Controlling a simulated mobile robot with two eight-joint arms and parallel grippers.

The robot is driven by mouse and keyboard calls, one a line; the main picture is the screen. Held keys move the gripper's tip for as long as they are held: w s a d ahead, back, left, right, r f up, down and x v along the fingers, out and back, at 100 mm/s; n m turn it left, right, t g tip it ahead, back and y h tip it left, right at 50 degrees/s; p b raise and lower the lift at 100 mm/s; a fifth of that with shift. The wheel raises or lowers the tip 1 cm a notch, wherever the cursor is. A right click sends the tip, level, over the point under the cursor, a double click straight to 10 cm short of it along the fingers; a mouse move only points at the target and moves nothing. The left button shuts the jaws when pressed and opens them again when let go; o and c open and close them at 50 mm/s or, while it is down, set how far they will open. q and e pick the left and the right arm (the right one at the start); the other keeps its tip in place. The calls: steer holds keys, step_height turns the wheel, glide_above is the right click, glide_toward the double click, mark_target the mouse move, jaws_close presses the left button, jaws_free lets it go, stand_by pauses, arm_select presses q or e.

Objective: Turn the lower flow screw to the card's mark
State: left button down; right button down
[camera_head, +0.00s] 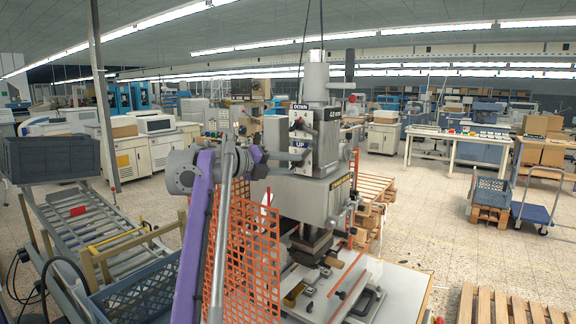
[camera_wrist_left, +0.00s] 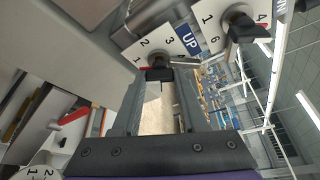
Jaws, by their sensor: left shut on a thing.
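The stamping press (camera_head: 318,195) stands at the centre of the head view with a DOWN label above an UP label. The lower flow screw (camera_wrist_left: 159,74) is a black knob on a white numbered dial plate (camera_wrist_left: 150,45) beside the UP label in the left wrist view. My left gripper (camera_wrist_left: 164,72) is shut on this knob; in the head view it reaches the press's UP plate from the left (camera_head: 292,156). The upper flow screw (camera_wrist_left: 240,28), another black knob, is apart from my fingers. Red marks show on both dials. I cannot identify the card. My right gripper is not seen.
An orange mesh guard (camera_head: 245,240) stands close beside my left arm. A roller conveyor (camera_head: 90,230) with a dark crate (camera_head: 52,158) is at the left. The press table (camera_head: 400,290) is in front. Open floor (camera_head: 420,210) lies to the right.

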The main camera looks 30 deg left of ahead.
arm_select(q)
steer(key=shift+c, duration=2.2)
jaws_free()
steer(key=shift+s+a+r, duration=0.1)
steer(key=shift+s+a, duration=0.15)
steer(key=shift+s, duration=0.25)
steer(key=v, duration=0.9)
steer(key=shift+s+a+b, duration=0.15)
steer(key=shift+s+b, duration=0.15)
steer(key=shift+b, duration=0.1)
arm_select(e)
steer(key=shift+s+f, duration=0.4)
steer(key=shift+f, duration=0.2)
arm_select(q)
steer(key=shift+r, duration=0.1)
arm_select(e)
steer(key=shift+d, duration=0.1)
